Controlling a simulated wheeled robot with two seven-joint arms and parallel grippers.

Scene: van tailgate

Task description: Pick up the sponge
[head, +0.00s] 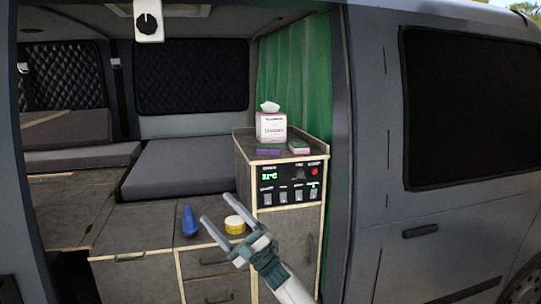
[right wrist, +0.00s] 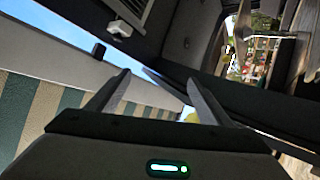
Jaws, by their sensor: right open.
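Two small sponge-like blocks lie on top of the tall cabinet: one green and pink (head: 299,146) at the right, one purple with a dark green top (head: 268,152) at the front left. I cannot tell which of them is the sponge meant. My right gripper (head: 217,208) is open and empty, below and left of them, in front of the lower counter. Its two spread fingers (right wrist: 158,78) also show in the right wrist view, with nothing between them and no sponge in sight. My left gripper is not in view.
A tissue box (head: 271,127) stands behind the blocks on the cabinet (head: 243,150), above a control panel (head: 290,184). A blue bottle-like object (head: 189,221) and a yellow round container (head: 235,225) stand on the lower counter. A green curtain (head: 300,75) hangs behind the cabinet.

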